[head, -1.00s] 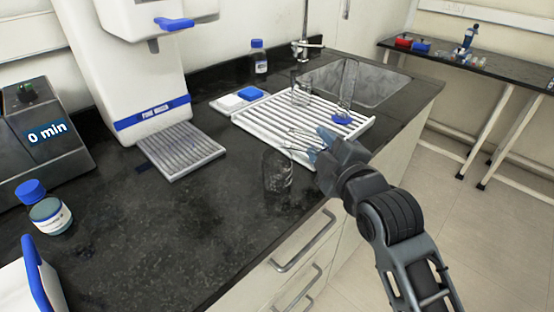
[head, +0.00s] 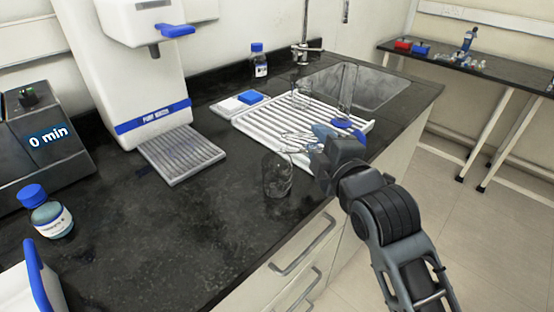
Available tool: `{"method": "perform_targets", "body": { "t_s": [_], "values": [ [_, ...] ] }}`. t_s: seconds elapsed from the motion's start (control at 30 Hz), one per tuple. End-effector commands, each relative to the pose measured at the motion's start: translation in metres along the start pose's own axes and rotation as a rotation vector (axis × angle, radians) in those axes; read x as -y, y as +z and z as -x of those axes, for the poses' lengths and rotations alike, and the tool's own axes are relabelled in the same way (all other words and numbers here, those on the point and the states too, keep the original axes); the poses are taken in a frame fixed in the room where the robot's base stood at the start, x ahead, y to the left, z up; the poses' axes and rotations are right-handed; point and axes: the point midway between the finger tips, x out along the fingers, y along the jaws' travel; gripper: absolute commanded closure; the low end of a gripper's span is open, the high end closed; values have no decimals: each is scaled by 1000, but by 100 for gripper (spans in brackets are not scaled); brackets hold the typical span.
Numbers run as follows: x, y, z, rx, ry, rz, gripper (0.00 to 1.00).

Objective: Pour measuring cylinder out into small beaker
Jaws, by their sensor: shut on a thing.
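My gripper (head: 320,140) is shut on a clear glass vessel, which looks like the measuring cylinder (head: 298,141). It is tipped nearly level, with its left end over or just behind the rim of the small beaker (head: 277,177). The small beaker stands upright on the dark counter, left of and below my gripper. My gripper hides part of the held glass. I cannot tell whether liquid is in the held glass or flowing; the beaker's contents are also unclear.
A white drying rack (head: 253,127) lies behind my gripper. An upright glass cylinder (head: 347,88) with a blue foot and a clear beaker (head: 301,92) stand on it. A sink (head: 375,85) lies beyond. The counter left of the small beaker is clear.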

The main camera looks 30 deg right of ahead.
Motion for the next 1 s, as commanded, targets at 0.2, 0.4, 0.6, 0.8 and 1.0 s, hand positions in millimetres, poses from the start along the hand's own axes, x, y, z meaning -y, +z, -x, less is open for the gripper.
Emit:
{"method": "perform_targets", "body": {
  "t_s": [0.2, 0.4, 0.6, 0.8, 1.0],
  "values": [
    [-2, -2, 0, 2, 1, 19, 99],
    [-3, -2, 0, 5, 0, 36, 99],
    [-4, -2, 1, 7, 0, 54, 99],
    [-6, -3, 1, 9, -1, 71, 99],
    [-7, -3, 1, 12, 0, 91, 99]
  ]
}}
